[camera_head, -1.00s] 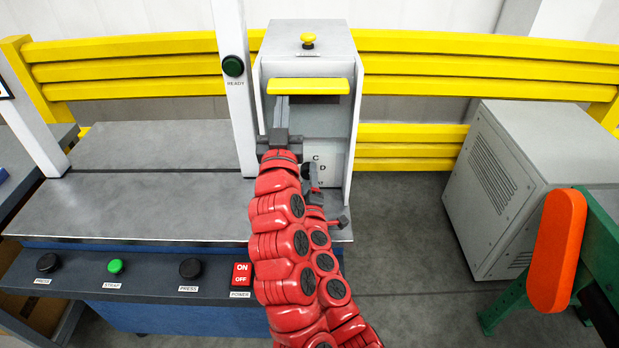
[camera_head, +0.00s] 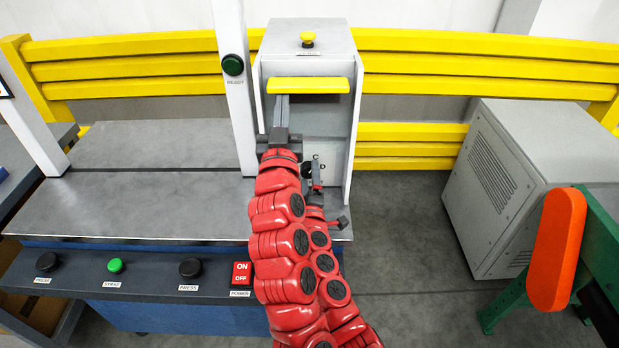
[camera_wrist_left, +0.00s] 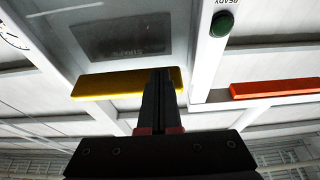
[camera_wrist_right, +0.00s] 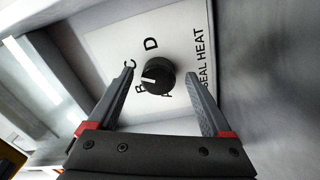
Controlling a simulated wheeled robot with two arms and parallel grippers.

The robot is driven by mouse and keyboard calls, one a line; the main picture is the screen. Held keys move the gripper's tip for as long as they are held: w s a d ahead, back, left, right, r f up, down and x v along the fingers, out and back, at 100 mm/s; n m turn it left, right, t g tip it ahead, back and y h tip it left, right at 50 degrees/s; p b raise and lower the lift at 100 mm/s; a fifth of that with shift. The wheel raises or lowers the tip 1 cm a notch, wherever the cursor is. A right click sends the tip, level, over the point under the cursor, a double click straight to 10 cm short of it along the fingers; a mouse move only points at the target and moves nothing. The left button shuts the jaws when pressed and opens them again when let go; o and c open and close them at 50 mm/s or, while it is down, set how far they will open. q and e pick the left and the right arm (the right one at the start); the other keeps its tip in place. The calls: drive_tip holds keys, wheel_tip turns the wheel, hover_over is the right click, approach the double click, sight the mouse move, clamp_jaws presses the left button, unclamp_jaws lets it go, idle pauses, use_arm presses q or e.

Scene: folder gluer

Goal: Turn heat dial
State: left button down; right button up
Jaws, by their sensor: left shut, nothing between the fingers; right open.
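The heat dial (camera_wrist_right: 157,78) is a round black knob with a white pointer mark, on a white plate lettered A to D and marked SEAL HEAT. In the right wrist view its mark faces about B. My right gripper (camera_wrist_right: 160,74) is open, with one finger on each side of the dial; contact is not clear. In the head view my right gripper (camera_head: 317,172) is partly hidden by my arms, low in front of the grey machine. My left gripper (camera_head: 281,108) is shut and empty, upright by the yellow handle (camera_head: 308,86). It also overlaps the handle in the left wrist view (camera_wrist_left: 162,75).
The grey machine housing (camera_head: 353,130) has side walls around the dial plate and a yellow knob (camera_head: 308,40) on top. A post with a green READY light (camera_head: 233,66) stands left. A button panel (camera_head: 140,285) is in front. A grey cabinet (camera_head: 520,180) stands right.

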drive_tip(key=s, duration=1.1)
drive_tip(key=shift+d+f, duration=0.1)
drive_tip(key=shift+f, duration=0.2)
drive_tip(key=shift+s+r, duration=0.1)
drive_tip(key=shift+s, duration=0.25)
